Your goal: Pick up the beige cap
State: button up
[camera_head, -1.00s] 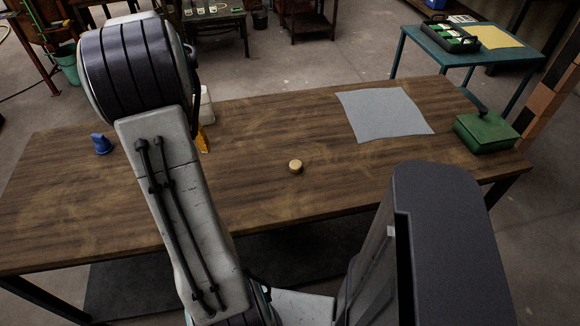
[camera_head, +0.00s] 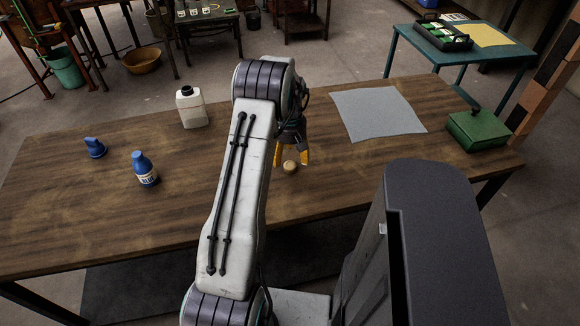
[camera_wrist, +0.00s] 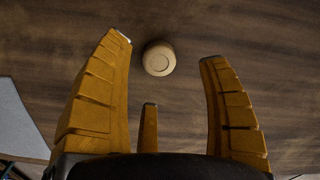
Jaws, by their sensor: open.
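The beige cap (camera_head: 290,166) is small and round and lies on the wooden table (camera_head: 340,185). It also shows in the wrist view (camera_wrist: 159,59), in line with the gap between the fingers and just beyond their tips. My gripper (camera_head: 292,163) has yellow fingers and is open and empty. In the wrist view the two large fingers (camera_wrist: 165,48) stand apart on either side of the cap's line, with a shorter finger behind. The fingers look apart from the cap. In the head view my arm hides part of the table.
A blue-capped bottle (camera_head: 145,169), a blue object (camera_head: 95,147) and a white jug with a black cap (camera_head: 191,107) stand on the left. A grey sheet (camera_head: 378,112) and a green box (camera_head: 477,131) are on the right. The table's front right is clear.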

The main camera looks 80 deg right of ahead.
aim_at(290, 165)
jog(key=shift+d+f+p, duration=0.15)
jog(key=shift+f+p, duration=0.1)
jog(key=shift+f, duration=0.95)
jog(key=shift+d+f+p, duration=0.1)
jog(key=shift+f+p, duration=0.1)
jog(key=shift+f, duration=1)
jog(key=shift+c, duration=0.3)
jog(key=c, duration=0.8)
